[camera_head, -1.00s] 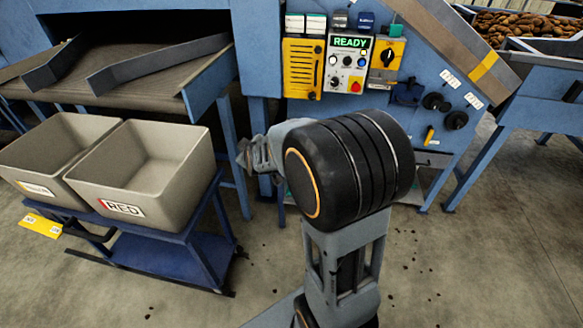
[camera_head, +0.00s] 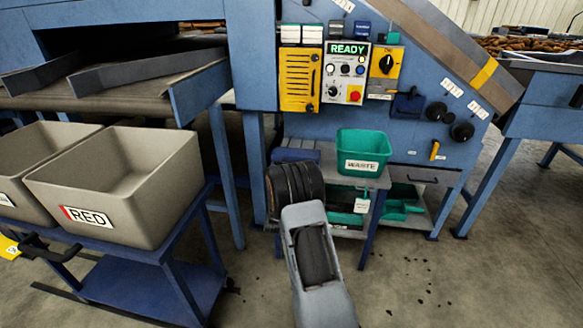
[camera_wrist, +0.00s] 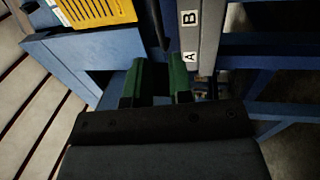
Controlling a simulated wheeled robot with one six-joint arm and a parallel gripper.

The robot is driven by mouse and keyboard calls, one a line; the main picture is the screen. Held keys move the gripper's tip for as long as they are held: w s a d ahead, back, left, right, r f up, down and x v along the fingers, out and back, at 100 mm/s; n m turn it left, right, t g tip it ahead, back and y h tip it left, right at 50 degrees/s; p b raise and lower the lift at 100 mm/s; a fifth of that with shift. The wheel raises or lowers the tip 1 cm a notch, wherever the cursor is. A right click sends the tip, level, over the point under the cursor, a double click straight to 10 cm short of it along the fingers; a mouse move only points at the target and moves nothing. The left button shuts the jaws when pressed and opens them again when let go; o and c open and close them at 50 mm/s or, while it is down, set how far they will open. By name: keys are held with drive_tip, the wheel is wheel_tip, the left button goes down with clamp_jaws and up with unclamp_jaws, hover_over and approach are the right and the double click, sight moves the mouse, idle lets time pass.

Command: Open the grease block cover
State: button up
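No part is labelled as the grease block cover, so I cannot tell for sure which it is. A small dark blue box (camera_head: 408,103) sits on the blue machine panel, right of the controls. A yellow slotted cover (camera_head: 299,79) is on the panel's left and appears shut; its lower part also shows in the wrist view (camera_wrist: 95,12). My gripper (camera_wrist: 161,72) shows two green fingers apart with nothing held between them. A grey bar marked A and B (camera_wrist: 202,35) is just beyond and right of the fingers. In the head view my gripper is hidden behind my arm.
A green WASTE bin (camera_head: 362,152) stands on a small stand before the panel, right of my arm. A grey RED bin (camera_head: 115,190) is on a blue cart at left. Round black knobs (camera_head: 461,131) stick out at right.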

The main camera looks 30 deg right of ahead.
sight(295, 158)
drive_tip(key=b+x, duration=0.1)
drive_tip(key=x, duration=0.8)
drive_tip(key=shift+d, duration=0.1)
clamp_jaws()
